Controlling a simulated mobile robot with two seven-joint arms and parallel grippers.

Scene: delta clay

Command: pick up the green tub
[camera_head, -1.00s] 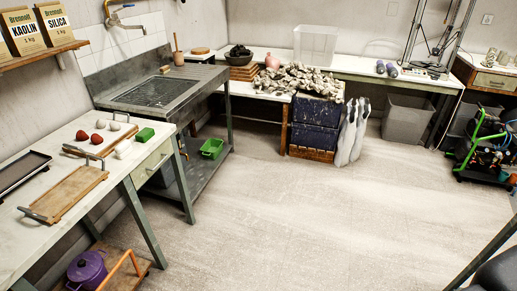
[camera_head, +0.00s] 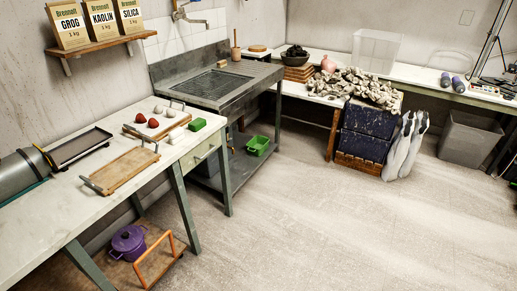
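A green tub (camera_head: 258,145) sits on the lower shelf of the grey sink unit (camera_head: 215,75), near the shelf's right front edge. It is an open-topped, bright green container. A smaller green block (camera_head: 196,124) lies on the white worktable and is a separate thing. Neither of my grippers shows in the head view.
The white worktable (camera_head: 60,222) at left holds wooden trays (camera_head: 125,170) and red and white balls. Under it are a purple pot (camera_head: 128,240) and an orange-handled carrier (camera_head: 155,262). The floor (camera_head: 300,220) between is clear.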

